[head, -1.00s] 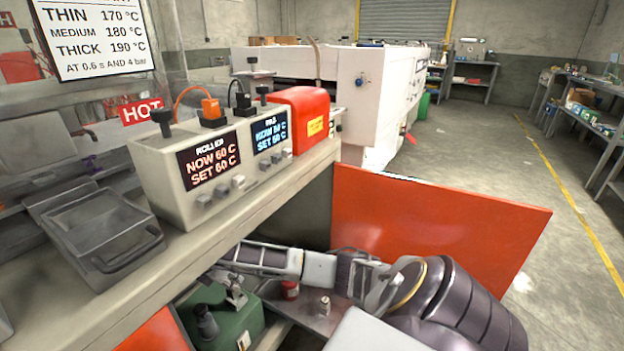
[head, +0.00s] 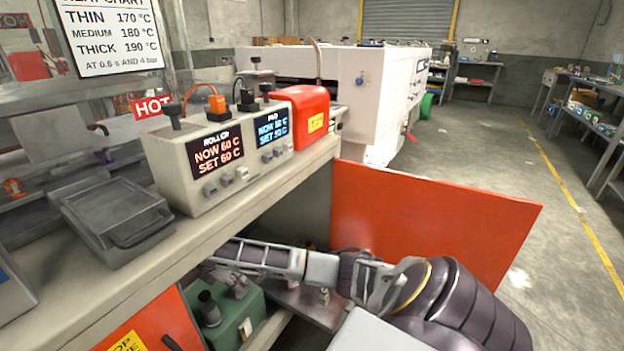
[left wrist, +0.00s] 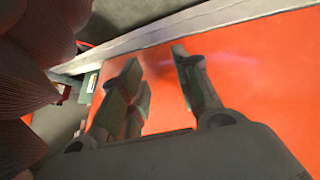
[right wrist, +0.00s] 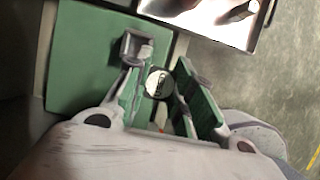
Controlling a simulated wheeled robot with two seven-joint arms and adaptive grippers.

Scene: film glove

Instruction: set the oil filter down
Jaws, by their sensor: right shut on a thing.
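The oil filter appears as a round pale metal end with a dark centre (right wrist: 160,84), between my right fingers in the right wrist view; the rest of it is hidden. My right gripper (right wrist: 163,75) is shut on it, over the green housing (right wrist: 75,62). In the head view my right gripper (head: 232,283) is small and partly hidden near the top of that green housing (head: 238,312), under the bench. I cannot tell whether the filter touches anything below. My left gripper (left wrist: 158,78) is open and empty in front of an orange panel (left wrist: 240,70).
A metal tray (head: 318,312) lies right of the green housing, with a small bottle (head: 324,296) on it. The bench edge (head: 235,215) overhangs my right arm. An open orange door (head: 430,215) stands to the right.

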